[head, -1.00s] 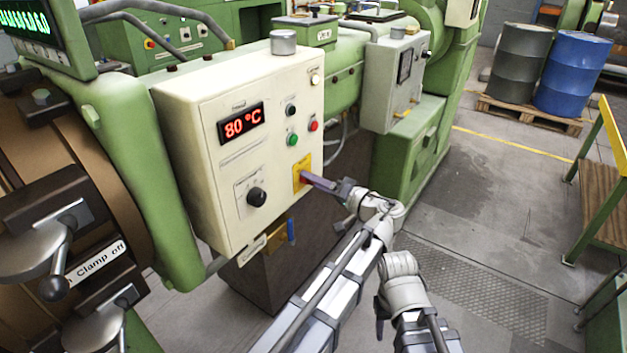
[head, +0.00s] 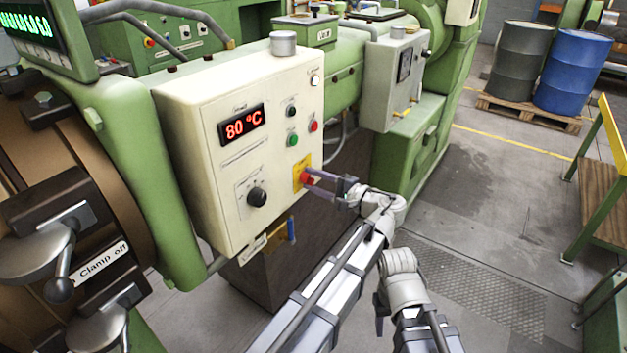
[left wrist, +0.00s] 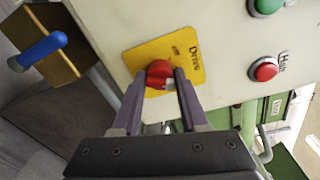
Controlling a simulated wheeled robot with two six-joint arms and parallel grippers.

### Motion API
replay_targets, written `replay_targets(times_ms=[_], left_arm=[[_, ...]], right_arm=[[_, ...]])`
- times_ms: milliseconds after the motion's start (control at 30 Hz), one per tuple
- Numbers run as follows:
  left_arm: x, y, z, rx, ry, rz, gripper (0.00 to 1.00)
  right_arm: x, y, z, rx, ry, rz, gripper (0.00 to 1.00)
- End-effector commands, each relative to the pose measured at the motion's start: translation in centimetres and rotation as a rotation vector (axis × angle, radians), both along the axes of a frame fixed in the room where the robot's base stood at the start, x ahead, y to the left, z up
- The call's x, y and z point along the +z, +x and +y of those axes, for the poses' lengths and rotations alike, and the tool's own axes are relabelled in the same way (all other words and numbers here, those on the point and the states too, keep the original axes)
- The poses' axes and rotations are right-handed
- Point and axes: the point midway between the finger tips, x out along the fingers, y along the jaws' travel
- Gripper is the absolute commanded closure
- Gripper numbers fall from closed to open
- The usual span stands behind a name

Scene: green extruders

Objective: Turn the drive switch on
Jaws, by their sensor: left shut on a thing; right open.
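The drive switch (head: 306,178) is a red knob on a yellow plate at the lower right of the cream control box. In the left wrist view the red knob (left wrist: 159,73) sits on the yellow plate (left wrist: 190,50), lettered "Drive" and "off". My left gripper (head: 311,181) has its two purple-grey fingers on either side of the knob, shut on it. The fingers (left wrist: 158,84) hide parts of the knob's sides in the wrist view. My right gripper (head: 380,316) hangs low near the bottom middle, open, away from the box.
The cream control box (head: 200,150) shows a red 80 °C display (head: 241,124), a black dial (head: 257,197) and green and red buttons. A blue-handled part (left wrist: 42,49) juts out below the box. Open floor (head: 480,220) lies to the right.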

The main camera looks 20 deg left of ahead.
Motion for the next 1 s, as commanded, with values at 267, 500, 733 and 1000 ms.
replay_targets(times_ms=[267,500,733,1000], left_arm=[[0.13,0.16,-0.09,-0.003,0.041,0.102,1.0],[0.13,0.18,-0.08,-0.004,0.053,0.134,1.0],[0.15,0.19,-0.09,-0.004,0.054,0.137,1.0],[0.13,0.18,-0.09,-0.004,0.054,0.137,0.44]], right_arm=[[0.12,0.0,0.0,0.0,0.0,0.0,0.5],[0.14,0.0,0.0,0.0,0.0,0.0,0.5],[0.14,0.0,0.0,0.0,0.0,0.0,0.5],[0.14,0.0,0.0,0.0,0.0,0.0,0.5]])
